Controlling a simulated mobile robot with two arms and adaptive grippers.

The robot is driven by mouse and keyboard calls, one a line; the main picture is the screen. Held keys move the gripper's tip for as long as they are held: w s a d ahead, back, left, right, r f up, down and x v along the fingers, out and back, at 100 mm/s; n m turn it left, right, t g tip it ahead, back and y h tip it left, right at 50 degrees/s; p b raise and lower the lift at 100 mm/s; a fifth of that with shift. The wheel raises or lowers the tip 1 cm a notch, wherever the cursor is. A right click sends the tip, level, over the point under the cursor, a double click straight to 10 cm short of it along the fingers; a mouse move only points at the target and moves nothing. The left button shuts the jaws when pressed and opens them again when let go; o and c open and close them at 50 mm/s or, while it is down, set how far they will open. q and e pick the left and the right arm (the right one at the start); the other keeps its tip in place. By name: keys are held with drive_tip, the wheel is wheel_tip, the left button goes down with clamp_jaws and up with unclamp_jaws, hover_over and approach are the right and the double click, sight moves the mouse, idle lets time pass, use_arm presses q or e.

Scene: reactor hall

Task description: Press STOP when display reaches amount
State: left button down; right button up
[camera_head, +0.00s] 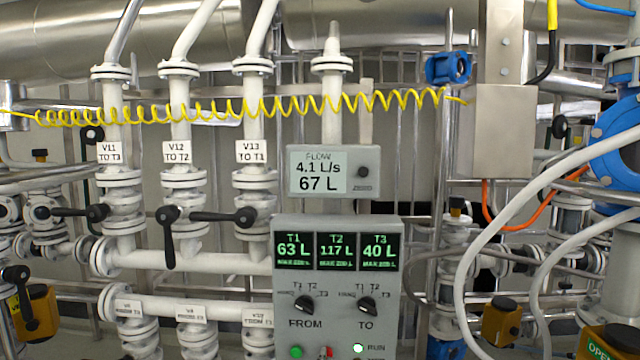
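The grey control panel (283,285) stands at the lower middle. Its screens read T1 63 L (294,250), T2 117 L (337,251) and T3 40 L (380,250). Below are the black FROM knob (304,304) and TO knob (367,305); their exact settings are hard to read. A green button (296,351) and a red button (325,352) are cut by the bottom edge; no STOP label is readable. The RUN lamp (358,348) is bright. The flow display (318,173) above reads 4.1 L/s and 67 L. Neither gripper is in view.
White pipes carry labels V11 (110,152), V12 (177,152) and V13 (252,151). The V12 handle (169,238) points down; the V11 handle (75,212) and V13 handle (222,216) lie level. A yellow coiled hose (240,108) crosses above. White hoses (500,225) curve at right.

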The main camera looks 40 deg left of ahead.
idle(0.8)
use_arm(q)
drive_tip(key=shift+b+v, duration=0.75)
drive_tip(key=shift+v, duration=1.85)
